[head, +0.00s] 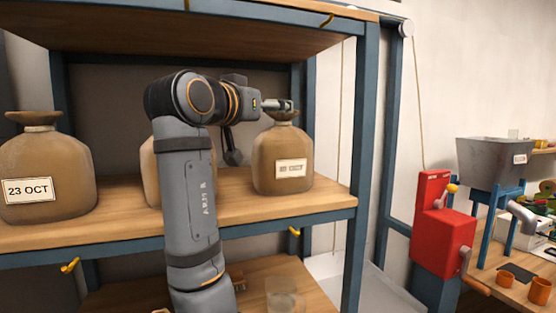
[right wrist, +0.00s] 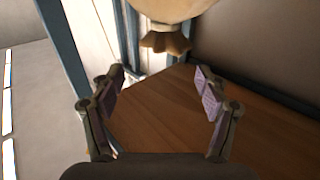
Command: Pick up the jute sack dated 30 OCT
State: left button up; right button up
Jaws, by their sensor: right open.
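A brown jute sack (head: 283,145) stands upright at the right end of the upper shelf. Its white label ends in OCT, but the number is too blurred to read surely. My right gripper (head: 281,104) is level with the tied top of this sack, overlapping it in the head view. In the right wrist view my right gripper (right wrist: 158,78) is open and empty. The sack's gathered top (right wrist: 166,43) appears upside down beyond the fingertips, apart from them. My left gripper is not in view.
A sack labelled 23 OCT (head: 45,165) stands at the left. Another sack (head: 150,170) is mostly hidden behind my right arm, its label unseen. The wooden shelf (head: 325,195) has blue posts. A red machine (head: 440,225) and a grey hopper (head: 495,160) stand at the right.

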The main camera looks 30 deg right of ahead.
aim_at(277, 139)
jog(key=p+x, duration=0.1)
jog(key=x, duration=0.4)
jog(key=shift+w+a+f, duration=0.1)
jog(key=shift+w+f, duration=0.05)
jog(key=shift+w+d+r+p, duration=0.25)
jog(key=shift+d+p, duration=0.1)
jog(key=shift+p, duration=0.3)
jog(key=x, duration=0.1)
jog(key=p+x, duration=0.1)
jog(key=x, duration=0.1)
jog(key=shift+w+d+f+p, duration=0.2)
jog(key=shift+w+f+p, duration=0.1)
jog(key=shift+w+f, duration=0.05)
jog(key=shift+w+d+f, duration=0.15)
jog(key=shift+d, duration=0.1)
jog(key=shift+a, duration=0.15)
jog(key=shift+c, duration=0.2)
jog(key=shift+s+a, duration=0.2)
jog(key=c, duration=0.5)
jog(key=shift+d, duration=0.1)
grip_shut()
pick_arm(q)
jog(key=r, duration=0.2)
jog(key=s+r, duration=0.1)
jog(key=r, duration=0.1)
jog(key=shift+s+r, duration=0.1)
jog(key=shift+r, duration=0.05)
pick_arm(e)
jog(key=shift+w+r, duration=0.1)
jog(key=shift+r, duration=0.1)
